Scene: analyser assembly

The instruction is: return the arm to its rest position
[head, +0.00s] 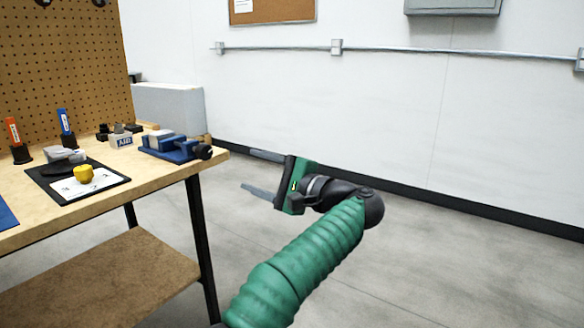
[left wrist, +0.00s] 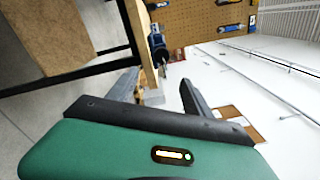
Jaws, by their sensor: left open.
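My left arm with its green sleeve reaches up through the middle of the head view. Its gripper (head: 262,172) is open, with two grey fingers spread apart and pointing left. Nothing is between the fingers. It hangs over open floor, to the right of the workbench's corner and apart from it. In the left wrist view the open gripper (left wrist: 158,90) shows both fingers apart and empty, with the bench sideways behind them. My right gripper is in neither view.
The wooden workbench (head: 120,178) stands at left. On it are a blue vise (head: 172,146), a black mat (head: 112,187) with a yellow piece (head: 83,173), and orange (head: 14,132) and blue (head: 64,122) tools in holders. A pegboard (head: 60,70) rises behind. The floor at right is clear.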

